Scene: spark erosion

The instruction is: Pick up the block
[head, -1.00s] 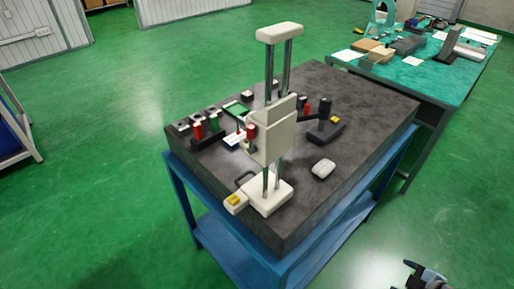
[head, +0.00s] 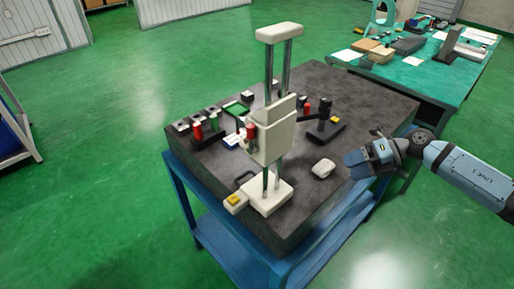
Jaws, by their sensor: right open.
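A pale, rounded block-like thing (head: 323,168) lies on the dark stone table top (head: 352,110), to the right of the cream column stand. Several small grey blocks (head: 181,126) stand at the table's left corner; I cannot tell which one the task means by the block. My right gripper (head: 357,163) is open and empty, at the table's right edge, to the right of the pale block and apart from it. The details of its fingers are small. My left gripper is not in view.
The tall cream stand (head: 274,140) with steel posts rises mid-table. A cluttered teal table (head: 450,78) is at the back right. The table's far right part is clear.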

